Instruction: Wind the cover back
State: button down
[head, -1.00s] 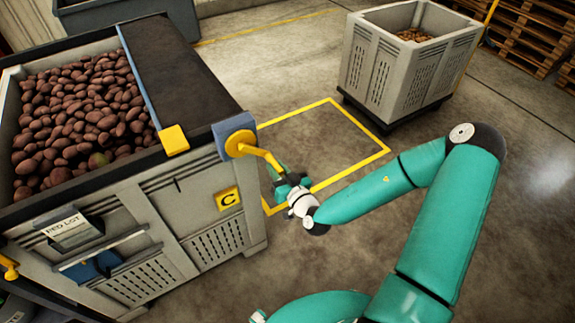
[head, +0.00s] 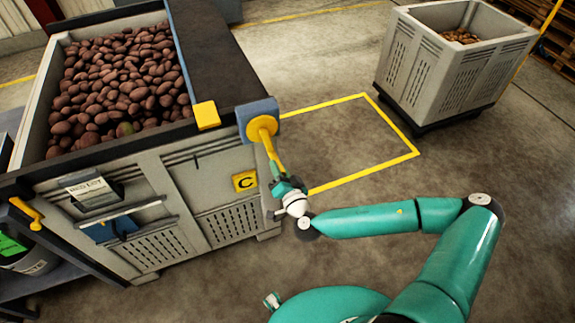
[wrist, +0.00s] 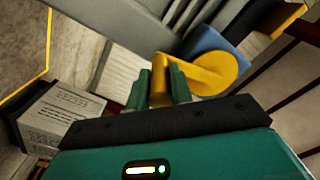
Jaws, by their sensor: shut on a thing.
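The dark cover (head: 215,50) lies over the right part of the grey potato bin (head: 165,205), with a blue edge strip and a yellow block at its front corner. The left part of the bin is open and shows red-brown potatoes (head: 125,75). A yellow crank (head: 263,128) sits on a blue mount at the cover's front right corner. Its arm points down and slightly right. My gripper (head: 281,184) is shut on the crank's handle end. In the wrist view both green fingers (wrist: 168,85) stand on either side of the yellow crank handle (wrist: 160,72).
A second grey bin (head: 455,75) with some potatoes stands at the back right on a dark base. A yellow floor outline (head: 390,115) lies between the bins. A shelf (head: 45,280) is at the lower left. Open floor lies at the right.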

jog(key=shift+s+a+r+m, duration=0.1)
jog(key=shift+s+a+m, duration=0.05)
jog(key=shift+a+m, duration=0.35)
jog(key=shift+s+a+r+m, duration=0.1)
jog(key=shift+a+m, duration=0.35)
jog(key=shift+m, duration=0.05)
jog(key=c, duration=1.3)
grip_release()
jog(key=shift+o, duration=0.2)
jog(key=shift+f, duration=0.1)
jog(key=shift+s, duration=0.1)
